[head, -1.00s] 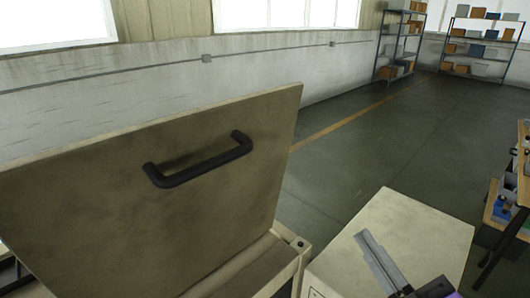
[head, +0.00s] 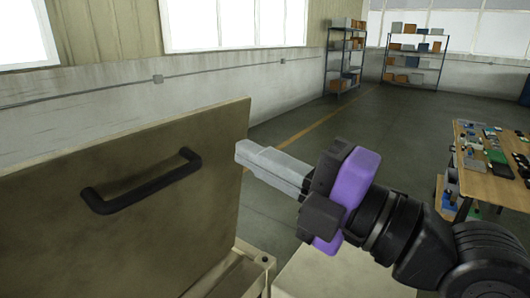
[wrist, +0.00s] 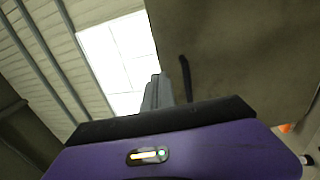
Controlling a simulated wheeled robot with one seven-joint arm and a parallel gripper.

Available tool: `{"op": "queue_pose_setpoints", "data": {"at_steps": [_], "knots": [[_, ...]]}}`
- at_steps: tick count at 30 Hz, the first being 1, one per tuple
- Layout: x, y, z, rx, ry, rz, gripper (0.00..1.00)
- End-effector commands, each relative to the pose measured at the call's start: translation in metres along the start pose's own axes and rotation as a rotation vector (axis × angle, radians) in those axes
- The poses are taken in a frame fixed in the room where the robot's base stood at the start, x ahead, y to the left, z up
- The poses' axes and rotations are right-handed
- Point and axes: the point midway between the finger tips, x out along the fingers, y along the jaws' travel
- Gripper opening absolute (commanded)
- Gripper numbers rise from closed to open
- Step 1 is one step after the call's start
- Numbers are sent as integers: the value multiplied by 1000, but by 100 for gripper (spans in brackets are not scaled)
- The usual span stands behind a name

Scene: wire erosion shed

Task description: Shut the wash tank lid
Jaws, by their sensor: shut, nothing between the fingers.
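The wash tank lid (head: 110,225) stands raised on the left in the head view, a beige panel with a black bar handle (head: 145,188) on its face. The tank's rim (head: 258,262) shows below it. My gripper (head: 240,152) is shut and empty, pointing left, close to the lid's right edge in the picture; whether it touches cannot be told. In the wrist view the lid (wrist: 235,50) fills the upper right, the dark handle (wrist: 185,78) shows just right of the fingers (wrist: 162,85). Most of the tank is hidden.
A pale box top (head: 335,275) lies beneath my arm, right of the tank. A wooden table (head: 490,170) with several small items stands at the right. Shelves (head: 412,55) stand at the back. The floor between is clear.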

Motion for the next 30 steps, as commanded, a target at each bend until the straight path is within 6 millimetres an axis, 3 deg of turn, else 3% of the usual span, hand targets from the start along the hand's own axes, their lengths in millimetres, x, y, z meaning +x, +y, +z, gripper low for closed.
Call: {"op": "queue_pose_setpoints", "data": {"at_steps": [6,15,30], "knots": [[46,4,-1,2,3,-1,0],[90,3,0,1,0,0,0],[101,0,0,0,-1,1,0]]}}
